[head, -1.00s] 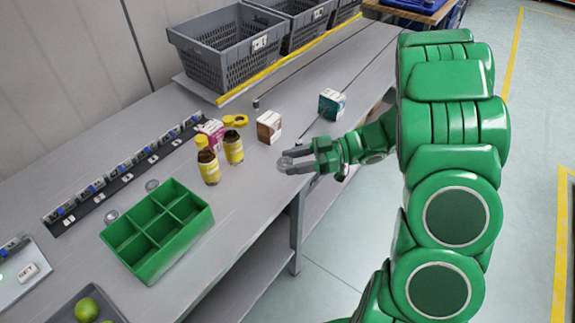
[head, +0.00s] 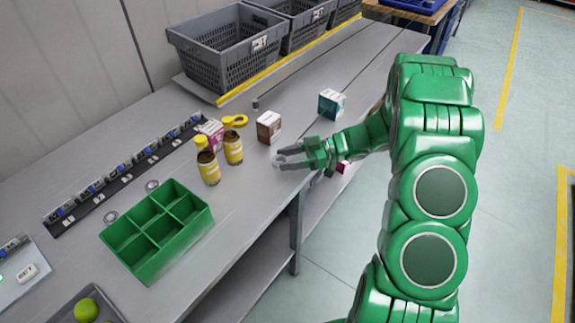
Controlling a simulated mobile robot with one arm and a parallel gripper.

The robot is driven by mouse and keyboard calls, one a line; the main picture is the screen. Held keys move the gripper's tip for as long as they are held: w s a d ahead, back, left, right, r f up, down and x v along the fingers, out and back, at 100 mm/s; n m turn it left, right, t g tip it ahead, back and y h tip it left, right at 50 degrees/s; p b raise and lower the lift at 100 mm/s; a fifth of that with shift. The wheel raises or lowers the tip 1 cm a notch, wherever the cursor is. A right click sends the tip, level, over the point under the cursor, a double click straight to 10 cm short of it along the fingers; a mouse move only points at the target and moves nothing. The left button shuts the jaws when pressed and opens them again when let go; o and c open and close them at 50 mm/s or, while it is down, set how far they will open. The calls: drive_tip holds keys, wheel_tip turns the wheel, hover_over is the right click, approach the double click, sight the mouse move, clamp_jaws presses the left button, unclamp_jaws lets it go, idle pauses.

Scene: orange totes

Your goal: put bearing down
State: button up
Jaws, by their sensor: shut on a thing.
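My gripper (head: 280,160) reaches in from the right, near the front edge of the grey bench (head: 240,215). Its jaws are shut on a small silvery bearing (head: 277,160), which is partly hidden by the fingers. The bearing is low over the bench, right of the yellow bottles; I cannot tell whether it touches the surface.
Two yellow bottles (head: 208,168) (head: 233,147) stand left of my gripper. A brown-and-white box (head: 269,127), a teal box (head: 331,104), a pink box (head: 212,132) and yellow tape (head: 234,121) are behind. Grey crates (head: 225,60) line the back. Bench between bottles and front edge is clear.

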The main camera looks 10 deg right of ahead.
drive_tip(key=shift+w+f, duration=0.3)
drive_tip(key=shift+f, duration=0.15)
drive_tip(key=shift+w+f, duration=0.2)
drive_tip(key=shift+f, duration=1.3)
drive_tip(key=shift+f, duration=0.15)
drive_tip(key=o, duration=1.1)
drive_tip(key=shift+a, duration=0.1)
drive_tip(key=shift+w+d+r, duration=0.1)
drive_tip(key=shift+d+r, duration=0.1)
drive_tip(key=shift+d, duration=1.7)
drive_tip(key=shift+d+r, duration=0.2)
drive_tip(key=shift+d, duration=1.65)
drive_tip(key=shift+o, duration=0.4)
drive_tip(key=shift+d, duration=0.15)
